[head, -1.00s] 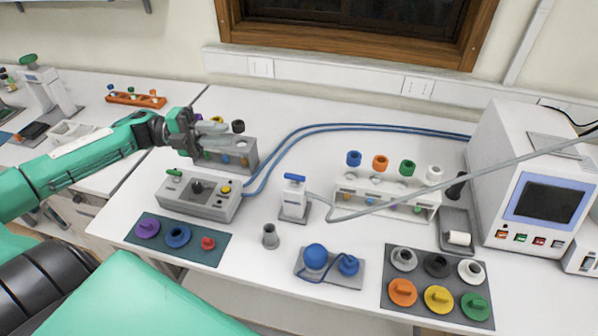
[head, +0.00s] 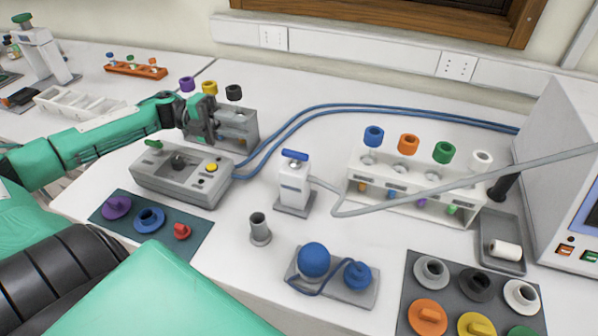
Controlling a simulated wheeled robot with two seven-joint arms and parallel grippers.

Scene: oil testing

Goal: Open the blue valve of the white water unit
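The small white water unit (head: 293,185) stands upright on a grey base near the middle of the table. Its blue valve (head: 295,155) is a short bar lying crosswise on top. A grey hose (head: 350,207) runs from its right side. My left gripper (head: 204,122) is to the left of the unit and farther back, in front of a grey rack (head: 238,128) and clear of the valve. Its fingers are dark and foreshortened, so I cannot tell whether they are open or shut. My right gripper is not in view.
A grey control box (head: 182,177) lies below my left gripper. Blue hoses (head: 330,113) curve behind the unit. A grey cup (head: 260,229) and a stand with blue bulbs (head: 334,284) are in front. A white rack (head: 418,190) with coloured caps stands to the right.

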